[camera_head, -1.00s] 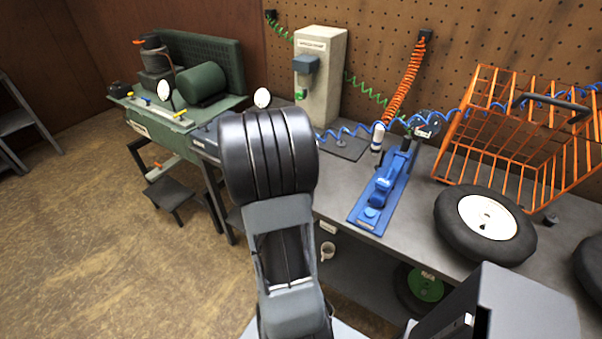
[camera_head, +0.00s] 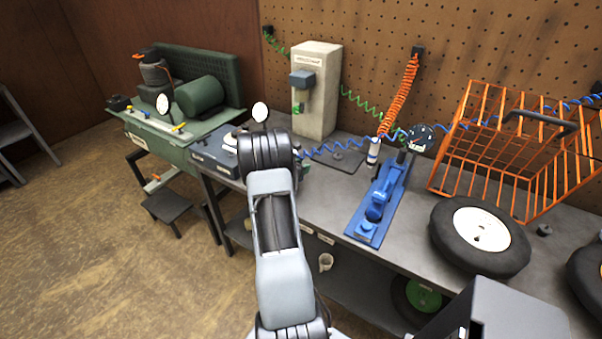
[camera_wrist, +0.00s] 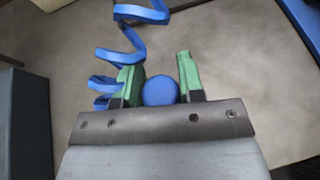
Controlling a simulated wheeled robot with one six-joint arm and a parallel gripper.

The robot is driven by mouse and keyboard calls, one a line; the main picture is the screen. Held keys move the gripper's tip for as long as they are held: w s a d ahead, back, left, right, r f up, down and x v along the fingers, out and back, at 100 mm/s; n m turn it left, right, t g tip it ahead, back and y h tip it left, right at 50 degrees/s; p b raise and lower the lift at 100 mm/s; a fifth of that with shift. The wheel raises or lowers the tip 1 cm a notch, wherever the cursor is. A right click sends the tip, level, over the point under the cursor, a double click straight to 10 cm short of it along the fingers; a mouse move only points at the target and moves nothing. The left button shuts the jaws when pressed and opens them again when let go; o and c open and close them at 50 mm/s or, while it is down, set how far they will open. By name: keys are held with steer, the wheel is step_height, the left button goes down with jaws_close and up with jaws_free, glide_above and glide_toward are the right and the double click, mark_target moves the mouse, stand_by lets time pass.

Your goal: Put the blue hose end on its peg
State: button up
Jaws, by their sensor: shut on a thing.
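In the wrist view my gripper (camera_wrist: 157,72) has two green finger pads, one on each side of a round blue hose end (camera_wrist: 160,92), and is shut on it. The coiled blue hose (camera_wrist: 118,56) loops up and left past the left finger. In the head view the blue hose (camera_head: 340,147) stretches from the upper right wall across the bench to behind my arm. My wrist hides the gripper and hose end there. I cannot make out which peg belongs to the blue hose.
A blue jack-like tool (camera_head: 376,205), an orange wire basket (camera_head: 500,150) and a black wheel (camera_head: 480,237) occupy the bench to the right. A green machine (camera_head: 200,95) stands at the left.

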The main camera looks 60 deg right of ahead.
steer(key=shift+w+d+f, duration=0.2)
steer(key=shift+d+f, duration=0.05)
steer(key=shift+f, duration=0.15)
step_height(320, 180, down, 3)
steer(key=shift+r+p, duration=0.1)
steer(key=shift+p, duration=0.35)
steer(key=shift+f+b, duration=0.35)
steer(key=shift+f, duration=0.05)
steer(key=o, duration=1.1)
steer(key=shift+r, duration=0.1)
